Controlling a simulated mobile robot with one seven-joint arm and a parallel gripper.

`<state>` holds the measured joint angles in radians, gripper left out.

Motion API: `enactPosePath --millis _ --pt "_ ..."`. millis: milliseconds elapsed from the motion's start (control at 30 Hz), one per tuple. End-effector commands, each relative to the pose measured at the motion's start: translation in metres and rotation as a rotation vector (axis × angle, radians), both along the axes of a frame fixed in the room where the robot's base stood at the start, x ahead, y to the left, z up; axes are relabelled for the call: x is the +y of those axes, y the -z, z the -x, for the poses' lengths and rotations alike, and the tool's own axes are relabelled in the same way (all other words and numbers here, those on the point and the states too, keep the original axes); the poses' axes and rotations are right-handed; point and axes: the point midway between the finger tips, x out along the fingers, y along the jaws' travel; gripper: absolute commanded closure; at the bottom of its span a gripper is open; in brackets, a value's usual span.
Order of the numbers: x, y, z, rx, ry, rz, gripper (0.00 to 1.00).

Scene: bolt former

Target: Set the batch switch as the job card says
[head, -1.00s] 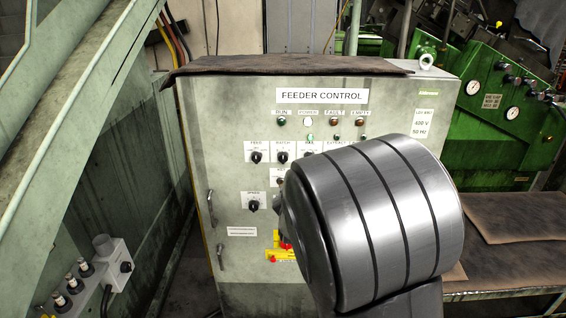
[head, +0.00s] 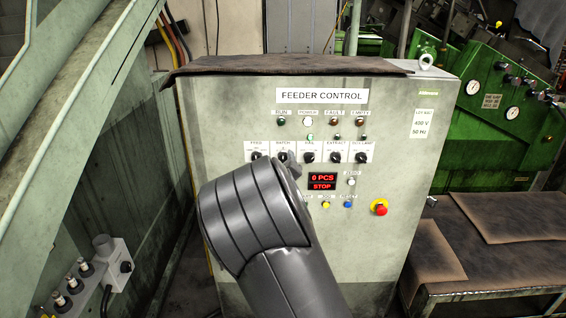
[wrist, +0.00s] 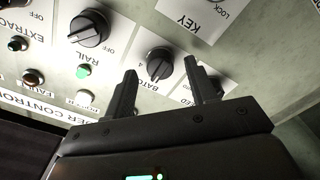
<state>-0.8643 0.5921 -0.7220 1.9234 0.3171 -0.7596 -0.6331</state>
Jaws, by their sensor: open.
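The batch switch (head: 282,157) is a black rotary knob on a white plate, second from the left in the row on the feeder control cabinet. In the wrist view the batch switch (wrist: 159,68) appears between the two fingers of my gripper (wrist: 161,72). The fingers are spread, with clear gaps to the knob on both sides; I cannot tell the depth left to the panel. A "4" shows by the knob, but its pointer setting is too small to read surely. In the head view my gripper is mostly hidden behind my arm. No job card is identifiable.
The rail switch (wrist: 88,28) is beside one finger, and the other finger covers part of the feed plate. The red display (head: 322,181) reads "0 PCS" and "STOP". A red emergency button (head: 380,208) is lower right. My arm hides the cabinet's lower left.

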Motion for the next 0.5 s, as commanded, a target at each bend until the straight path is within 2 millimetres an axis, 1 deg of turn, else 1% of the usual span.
enactPosePath --millis 33,167,433,500 --pt "0.0001 0.0004 -0.0046 0.0 0.0 0.001 0.48" --pt "-0.0001 0.0002 -0.0107 0.001 0.0 -0.001 0.48" --pt "0.0001 0.0002 -0.0115 0.001 0.0 -0.001 0.48" --pt "0.0001 0.0002 -0.0114 0.001 0.0 -0.001 0.54"
